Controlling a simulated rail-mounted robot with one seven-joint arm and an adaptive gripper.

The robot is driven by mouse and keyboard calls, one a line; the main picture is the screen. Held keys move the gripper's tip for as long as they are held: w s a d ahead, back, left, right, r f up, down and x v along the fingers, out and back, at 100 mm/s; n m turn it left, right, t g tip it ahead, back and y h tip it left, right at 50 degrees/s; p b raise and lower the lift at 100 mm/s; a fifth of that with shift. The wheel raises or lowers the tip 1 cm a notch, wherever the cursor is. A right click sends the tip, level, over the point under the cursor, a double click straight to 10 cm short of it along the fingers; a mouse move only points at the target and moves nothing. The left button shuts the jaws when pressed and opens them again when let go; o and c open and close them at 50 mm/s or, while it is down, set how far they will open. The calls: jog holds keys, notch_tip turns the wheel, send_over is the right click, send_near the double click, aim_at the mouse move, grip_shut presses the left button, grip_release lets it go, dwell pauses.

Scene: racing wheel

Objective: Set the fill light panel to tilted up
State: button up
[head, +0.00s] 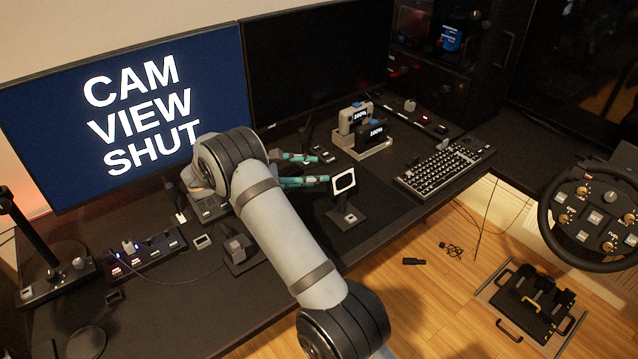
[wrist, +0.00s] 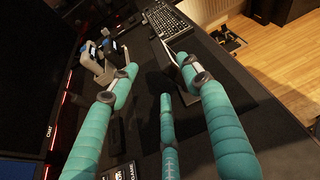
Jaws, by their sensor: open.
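The fill light panel (head: 344,182) is a small panel with a lit white face and dark rim. It stands on a short post with a flat dark base (head: 347,218) on the desk. Its face looks roughly upright; its exact tilt is hard to tell. My gripper (head: 322,168) has teal fingers, spread open and empty, just left of the panel in the head view. The lower fingertip is close to the panel's left edge; I cannot tell whether they touch. In the wrist view my gripper (wrist: 157,66) shows open, with a thin pale edge by the right fingertip, probably the panel.
A dock with blue-topped devices (head: 362,135) stands behind the panel, and a keyboard (head: 444,167) lies to the right. Monitors (head: 318,65) line the back. A button box (head: 146,251) sits at left. The desk mat (head: 385,205) right of the panel is clear.

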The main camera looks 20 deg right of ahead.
aim_at(339, 173)
jog(key=x, duration=0.9)
jog(key=shift+d+f+p, duration=0.1)
jog(key=shift+d+p, duration=0.2)
jog(key=shift+p, duration=0.05)
jog(key=c, duration=1.1)
grip_shut()
